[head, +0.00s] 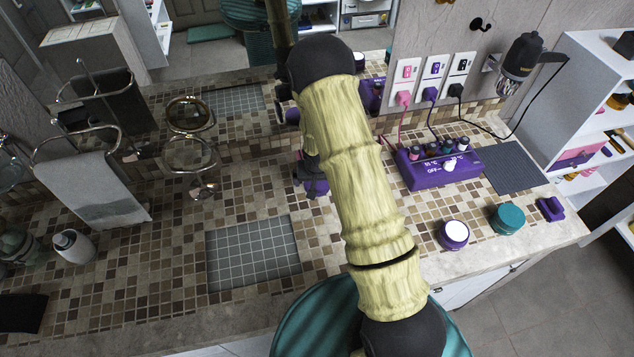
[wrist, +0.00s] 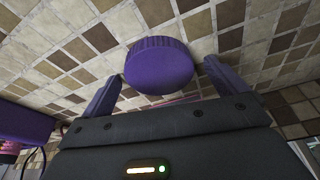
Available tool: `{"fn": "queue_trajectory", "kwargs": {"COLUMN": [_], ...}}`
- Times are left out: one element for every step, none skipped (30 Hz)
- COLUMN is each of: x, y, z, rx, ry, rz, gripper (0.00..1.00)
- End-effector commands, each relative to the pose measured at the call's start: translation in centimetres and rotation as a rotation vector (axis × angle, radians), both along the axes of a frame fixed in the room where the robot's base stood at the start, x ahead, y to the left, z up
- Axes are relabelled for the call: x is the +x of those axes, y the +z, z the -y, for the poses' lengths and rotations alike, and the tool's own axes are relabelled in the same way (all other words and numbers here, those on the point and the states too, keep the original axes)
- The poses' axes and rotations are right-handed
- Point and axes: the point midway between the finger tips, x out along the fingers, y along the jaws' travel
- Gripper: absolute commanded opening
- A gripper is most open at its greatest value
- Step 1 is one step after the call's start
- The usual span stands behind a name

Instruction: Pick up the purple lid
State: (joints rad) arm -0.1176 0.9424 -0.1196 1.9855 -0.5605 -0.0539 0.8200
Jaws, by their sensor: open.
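The purple lid (wrist: 158,65) is a round, ribbed-edged disc on the tiled surface in the wrist view. It sits between and slightly beyond the tips of my gripper (wrist: 162,72), whose two purple fingers are spread, one on each side. I see no finger closed on it, and the gap to each finger is hard to judge. In the head view my gripper (head: 314,184) shows only partly behind my pale arm, as dark and purple pieces near the wall side of the counter. I cannot make out the lid there.
A purple heater box (head: 440,168) with small bottles stands right of my arm, its cords running to wall sockets. A purple-and-white jar (head: 453,235), a teal jar (head: 507,219) and a small purple object (head: 550,208) lie near the front edge. A grey grid mat (head: 253,253) lies left.

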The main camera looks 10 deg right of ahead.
Motion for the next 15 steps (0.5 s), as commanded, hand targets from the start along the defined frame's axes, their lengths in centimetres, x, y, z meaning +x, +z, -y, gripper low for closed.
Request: {"fn": "queue_trajectory", "kwargs": {"x": [0.0, 0.0, -0.01, -0.01, -0.01, -0.01, -0.01, -0.01, 0.0, 0.0, 0.0, -0.01, -0.01, -0.01, -0.01], "y": [0.01, 0.01, 0.02, 0.02, 0.02, 0.02, 0.02, 0.02, 0.02, 0.02, 0.02, 0.03, 0.03, 0.03, 0.03], "z": [0.0, 0.0, 0.0, 0.0, 0.0, 0.0, 0.0, 0.0, -0.01, -0.01, -0.01, -0.01, -0.01, -0.01, -0.01], "rx": [0.0, 0.0, 0.0, 0.0, 0.0, 0.0, 0.0, 0.0, 0.0, 0.0, 0.0, 0.0, 0.0, 0.0, 0.0], "ry": [0.0, 0.0, 0.0, 0.0, 0.0, 0.0, 0.0, 0.0, 0.0, 0.0, 0.0, 0.0, 0.0, 0.0, 0.0], "rz": [0.0, 0.0, 0.0, 0.0, 0.0, 0.0, 0.0, 0.0, 0.0, 0.0, 0.0, 0.0, 0.0, 0.0, 0.0], "gripper": [0.98, 0.98, 0.96, 0.9, 0.84, 0.76, 0.7, 0.64, 0.56, 0.5, 0.5, 0.5, 0.5, 0.5, 0.5]}}
